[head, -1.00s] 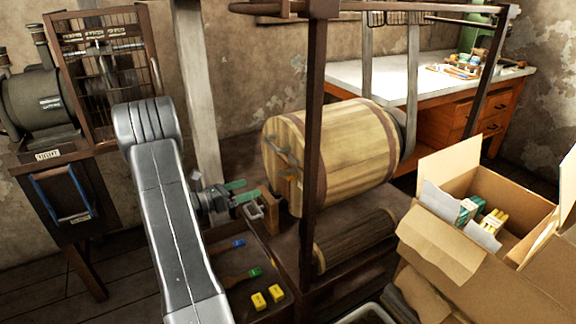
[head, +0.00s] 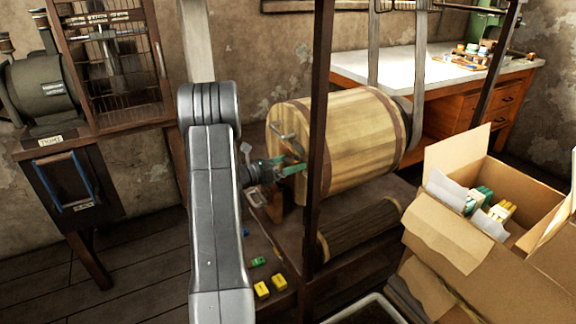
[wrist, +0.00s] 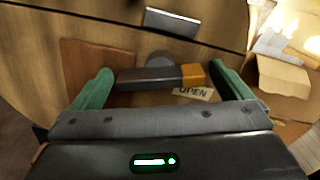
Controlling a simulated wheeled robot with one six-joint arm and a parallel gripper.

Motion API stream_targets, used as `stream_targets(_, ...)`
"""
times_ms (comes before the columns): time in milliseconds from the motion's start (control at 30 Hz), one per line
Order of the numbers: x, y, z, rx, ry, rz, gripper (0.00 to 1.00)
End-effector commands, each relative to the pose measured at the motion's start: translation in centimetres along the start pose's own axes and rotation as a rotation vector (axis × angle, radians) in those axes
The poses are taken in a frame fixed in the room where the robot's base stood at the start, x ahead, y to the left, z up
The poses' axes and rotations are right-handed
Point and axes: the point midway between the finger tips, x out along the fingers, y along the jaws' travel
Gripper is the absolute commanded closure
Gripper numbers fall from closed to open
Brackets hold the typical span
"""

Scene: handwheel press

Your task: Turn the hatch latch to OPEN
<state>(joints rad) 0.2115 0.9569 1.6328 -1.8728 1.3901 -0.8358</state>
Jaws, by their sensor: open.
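The hatch latch (wrist: 150,79) is a dark bar with an orange tip (wrist: 193,75), lying nearly level across the wrist view in front of a round grey pivot. The OPEN label (wrist: 193,93) is just below the orange tip, partly covered. My gripper (wrist: 165,86) is open, with one green finger beyond each end of the bar; contact cannot be told. In the head view my gripper (head: 291,168) is at the near end face of the wooden barrel (head: 345,142), where the latch is mostly hidden.
A grey metal handle (wrist: 171,22) sticks out above the latch. A dark upright post (head: 318,120) stands close to the right of my gripper. Yellow blocks (head: 270,287) lie on the low shelf. An open cardboard box (head: 440,235) stands at the right.

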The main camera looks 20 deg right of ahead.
Motion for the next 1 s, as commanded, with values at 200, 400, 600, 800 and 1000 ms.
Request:
stream_targets(200,0.1,0.0,0.0,0.0,0.0,0.0,0.02)
stream_targets(400,0.08,0.0,-0.01,0.0,0.0,0.0,0.33)
stream_targets(600,0.07,0.04,-0.11,0.011,0.0,0.0,0.46)
stream_targets(800,0.06,0.2,-0.47,0.17,0.0,0.001,0.46)
stream_targets(1000,0.05,0.16,-0.26,0.315,0.0,0.001,0.46)
